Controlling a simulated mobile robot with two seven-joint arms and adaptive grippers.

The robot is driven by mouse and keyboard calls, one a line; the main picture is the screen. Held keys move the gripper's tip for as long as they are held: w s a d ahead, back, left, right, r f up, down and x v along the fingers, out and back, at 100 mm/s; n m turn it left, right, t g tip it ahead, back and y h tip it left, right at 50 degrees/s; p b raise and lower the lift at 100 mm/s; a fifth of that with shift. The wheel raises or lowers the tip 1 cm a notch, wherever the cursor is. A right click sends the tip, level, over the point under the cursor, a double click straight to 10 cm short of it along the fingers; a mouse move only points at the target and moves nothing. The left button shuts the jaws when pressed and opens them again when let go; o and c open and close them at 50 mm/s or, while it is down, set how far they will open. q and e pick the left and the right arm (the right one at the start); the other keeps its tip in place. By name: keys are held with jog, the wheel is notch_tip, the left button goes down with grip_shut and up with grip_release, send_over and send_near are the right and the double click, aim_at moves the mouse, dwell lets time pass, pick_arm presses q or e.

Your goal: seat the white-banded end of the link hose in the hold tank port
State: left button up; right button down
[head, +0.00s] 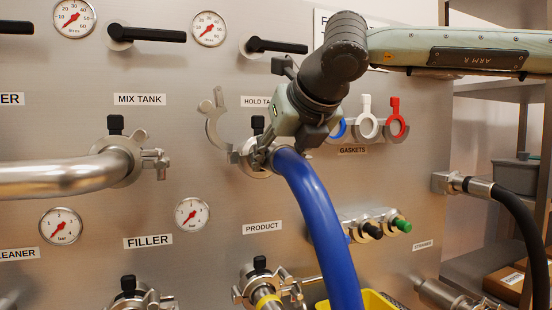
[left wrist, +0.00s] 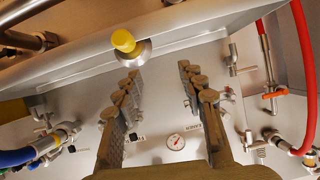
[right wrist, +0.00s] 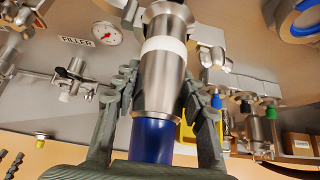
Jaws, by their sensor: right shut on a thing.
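The link hose (head: 322,235) is blue and curves down from my right gripper (head: 288,130) past the bottom of the head view. In the right wrist view my right gripper (right wrist: 168,85) is shut around its metal end, and the white band (right wrist: 164,45) shows clearly. The hold tank port (head: 255,157) is right beside the gripper, its open clamp (head: 215,122) standing out to the left. Gripper and hose partly hide the port, so I cannot tell whether hose end and port touch. My left gripper (left wrist: 160,78) is open and empty in the left wrist view.
A steel pipe (head: 65,178) joins the mix tank port at left. Gaskets (head: 368,118) hang right of the hold tank port. A yellow-banded hose end (head: 267,300) is at the product port below. A black hose (head: 520,225) hangs at right by the shelves.

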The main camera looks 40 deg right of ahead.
jog(key=shift+f+b, duration=0.15)
jog(key=shift+b, duration=0.65)
dwell(0.4)
jog(key=c, duration=0.8)
grip_release()
jog(key=shift+s+f, duration=0.1)
jog(key=shift+f, duration=0.3)
jog(key=v, duration=1.2)
jog(key=shift+r, duration=0.25)
